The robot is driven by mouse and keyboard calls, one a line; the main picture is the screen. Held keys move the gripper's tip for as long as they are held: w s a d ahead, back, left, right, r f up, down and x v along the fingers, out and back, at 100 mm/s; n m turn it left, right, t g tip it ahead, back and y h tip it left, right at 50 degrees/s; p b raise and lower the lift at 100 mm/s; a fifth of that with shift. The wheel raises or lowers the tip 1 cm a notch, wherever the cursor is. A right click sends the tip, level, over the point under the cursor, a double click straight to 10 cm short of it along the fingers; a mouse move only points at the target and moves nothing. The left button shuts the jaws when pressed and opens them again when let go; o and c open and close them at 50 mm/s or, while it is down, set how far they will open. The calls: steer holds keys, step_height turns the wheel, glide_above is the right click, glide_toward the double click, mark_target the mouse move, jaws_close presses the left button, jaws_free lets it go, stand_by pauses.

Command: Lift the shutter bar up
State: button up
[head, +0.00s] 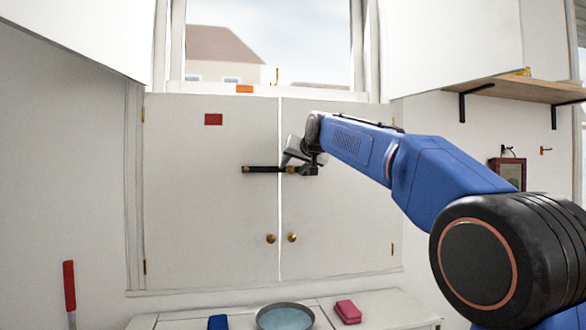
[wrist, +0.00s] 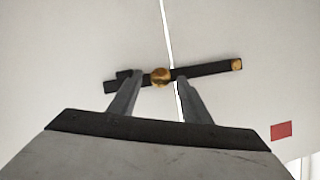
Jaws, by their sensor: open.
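The dark shutter bar (head: 265,169) lies about level across the seam of two closed white shutters (head: 210,215). It has a brass end at the left and a round brass piece toward its right part. My gripper (head: 298,160) is at the bar's right part, in front of the right shutter. In the wrist view the bar (wrist: 209,71) looks slightly tilted, and my open gripper (wrist: 160,82) has one finger on either side of the brass piece (wrist: 160,77). The fingertips overlap the bar's edge in the picture; I cannot tell whether they touch it.
Below, a counter holds a grey basin (head: 285,317), a pink sponge (head: 347,311) and a blue item (head: 218,322). A shelf (head: 510,90) is at right. The shutter front is otherwise clear.

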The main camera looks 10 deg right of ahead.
steer(key=shift+w+f, duration=0.15)
steer(key=shift+w, duration=0.2)
steer(key=shift+c, duration=0.2)
jaws_close()
